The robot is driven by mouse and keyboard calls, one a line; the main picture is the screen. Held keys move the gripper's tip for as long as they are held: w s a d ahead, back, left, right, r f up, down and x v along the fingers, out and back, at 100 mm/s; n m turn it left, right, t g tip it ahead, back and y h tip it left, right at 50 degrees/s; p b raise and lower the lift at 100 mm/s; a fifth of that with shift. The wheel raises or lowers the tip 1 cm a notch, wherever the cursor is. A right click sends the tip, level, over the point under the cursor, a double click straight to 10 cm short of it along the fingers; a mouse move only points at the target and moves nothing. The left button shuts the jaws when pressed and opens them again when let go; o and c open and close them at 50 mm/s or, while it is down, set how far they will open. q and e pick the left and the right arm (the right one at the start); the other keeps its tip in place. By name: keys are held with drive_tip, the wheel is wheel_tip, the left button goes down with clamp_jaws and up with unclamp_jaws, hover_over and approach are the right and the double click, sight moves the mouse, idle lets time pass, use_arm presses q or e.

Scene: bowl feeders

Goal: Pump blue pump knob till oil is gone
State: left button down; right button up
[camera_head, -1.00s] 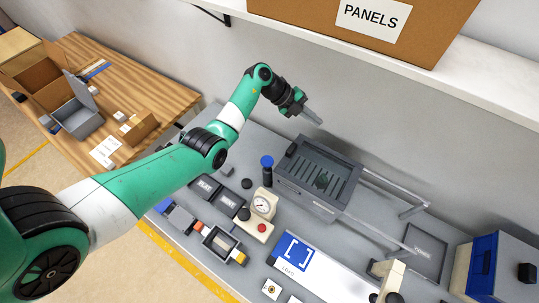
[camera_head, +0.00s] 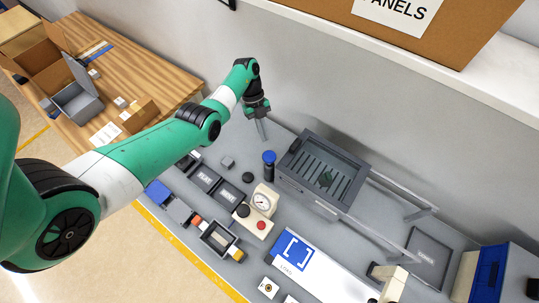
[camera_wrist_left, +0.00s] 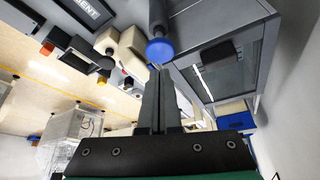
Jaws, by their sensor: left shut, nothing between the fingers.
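The blue pump knob (camera_head: 269,157) tops a dark upright post beside the grey basin (camera_head: 322,176). It also shows in the left wrist view (camera_wrist_left: 160,50), just beyond the fingertips. My left gripper (camera_head: 262,136) points down, shut and empty, a little behind and left of the knob in the head view. In the wrist view its fingers (camera_wrist_left: 158,72) appear close to the knob; I cannot tell if they touch. A dark patch (camera_head: 326,179) shows inside the basin; I cannot tell if it is oil. My right gripper is not in view.
A gauge box (camera_head: 262,202) with a red button stands in front of the knob. Two labelled dark trays (camera_head: 204,178) lie left of it. A blue-marked panel (camera_head: 294,250) lies in front of the basin. A shelf with a carton (camera_head: 430,28) overhangs the back.

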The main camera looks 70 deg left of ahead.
sight(269, 157)
use_arm(q)
drive_tip(key=shift+b+x, duration=1.7)
drive_tip(key=shift+x, duration=1.75)
drive_tip(key=shift+w, duration=0.1)
drive_tip(key=shift+f, duration=0.1)
